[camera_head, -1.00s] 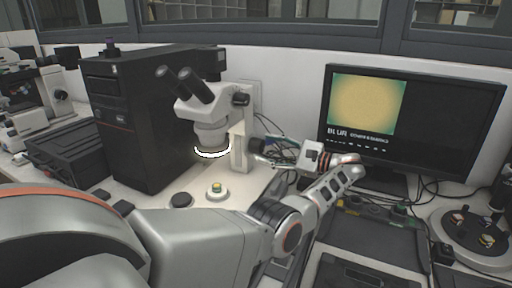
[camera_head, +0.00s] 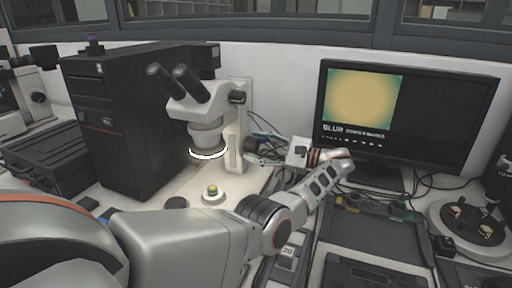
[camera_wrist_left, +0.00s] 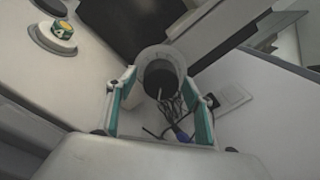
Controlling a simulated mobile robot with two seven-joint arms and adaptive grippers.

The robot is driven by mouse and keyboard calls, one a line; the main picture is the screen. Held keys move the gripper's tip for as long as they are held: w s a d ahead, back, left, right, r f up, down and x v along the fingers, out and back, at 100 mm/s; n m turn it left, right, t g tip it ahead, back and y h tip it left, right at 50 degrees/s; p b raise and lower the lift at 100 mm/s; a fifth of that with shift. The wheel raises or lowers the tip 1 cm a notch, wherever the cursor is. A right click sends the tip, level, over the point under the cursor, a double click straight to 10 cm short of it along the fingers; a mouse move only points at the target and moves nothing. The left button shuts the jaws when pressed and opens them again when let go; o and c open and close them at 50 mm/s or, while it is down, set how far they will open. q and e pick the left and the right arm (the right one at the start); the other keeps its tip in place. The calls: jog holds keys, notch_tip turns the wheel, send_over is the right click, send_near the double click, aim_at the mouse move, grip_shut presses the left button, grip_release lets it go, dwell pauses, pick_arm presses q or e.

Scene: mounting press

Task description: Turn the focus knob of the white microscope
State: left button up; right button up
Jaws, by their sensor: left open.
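The white microscope (camera_head: 205,103) with black eyepieces and a lit ring under its head stands left of centre in the head view. A dark knob (camera_head: 237,97) shows high on its right side. My left gripper (camera_head: 257,159) is low on the right of the microscope's column, pointing left at it. In the left wrist view, my open left gripper (camera_wrist_left: 158,88) has its teal-padded fingers on either side of a round part with a pale rim and dark face (camera_wrist_left: 160,78), probably the focus knob. I cannot tell whether they touch it. My right gripper is out of view.
A monitor (camera_head: 440,120) shows a yellow disc and the word BLUR. A black computer tower (camera_head: 130,130) stands left of the microscope. Loose cables (camera_wrist_left: 172,108) lie behind the column. A small sample (camera_head: 212,190) sits on the base. A round tray (camera_head: 470,222) is at right.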

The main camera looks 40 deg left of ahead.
pick_arm(q)
jog(key=shift+c, duration=0.4)
jog(key=c, duration=1)
jog(key=shift+f+n+b, duration=0.3)
jog(key=shift+n+b, duration=0.3)
jog(key=shift+b, duration=0.1)
jog(key=shift+c, duration=0.2)
jog(key=shift+n+b, duration=0.6)
jog(key=shift+r, duration=0.15)
jog(key=shift+r+n, duration=0.2)
jog(key=shift+n, duration=0.1)
jog(key=o, duration=1.1)
